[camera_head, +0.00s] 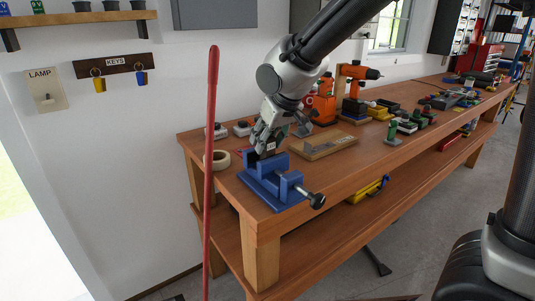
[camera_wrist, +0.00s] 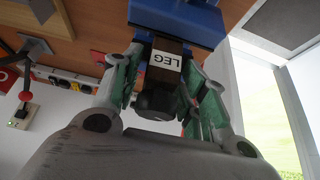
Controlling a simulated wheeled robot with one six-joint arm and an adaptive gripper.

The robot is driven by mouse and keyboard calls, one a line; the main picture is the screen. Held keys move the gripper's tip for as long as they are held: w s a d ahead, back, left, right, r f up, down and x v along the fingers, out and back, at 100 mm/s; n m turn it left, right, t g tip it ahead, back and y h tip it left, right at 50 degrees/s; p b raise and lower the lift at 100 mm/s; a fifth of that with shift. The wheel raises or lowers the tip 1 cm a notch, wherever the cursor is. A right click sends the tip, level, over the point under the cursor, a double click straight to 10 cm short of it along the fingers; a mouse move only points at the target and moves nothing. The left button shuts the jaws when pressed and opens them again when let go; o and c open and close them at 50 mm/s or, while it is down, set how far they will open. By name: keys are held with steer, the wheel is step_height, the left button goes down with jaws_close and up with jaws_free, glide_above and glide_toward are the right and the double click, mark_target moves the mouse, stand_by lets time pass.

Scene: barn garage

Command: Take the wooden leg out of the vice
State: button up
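The blue vice (camera_head: 272,187) sits at the near left corner of the workbench; its body also shows at the top of the wrist view (camera_wrist: 195,22). The dark wooden leg (camera_wrist: 165,78) stands in the vice and carries a white label reading LEG. In the head view, only a small part of the leg with its label (camera_head: 271,146) shows beside the fingers. My gripper (camera_head: 266,138) is right above the vice, pointing down. In the wrist view its two green-grey fingers (camera_wrist: 165,85) stand on either side of the leg, close to it. I cannot tell whether they touch it.
A tape roll (camera_head: 217,160) lies left of the vice and a wooden board (camera_head: 322,146) lies behind it. An orange drill (camera_head: 355,73) and several tools stand farther along the workbench (camera_head: 375,165). A red pole (camera_head: 210,170) rises in front of the bench's left end.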

steer(key=c, duration=0.7)
steer(key=shift+o, duration=0.2)
steer(key=shift+r, duration=0.15)
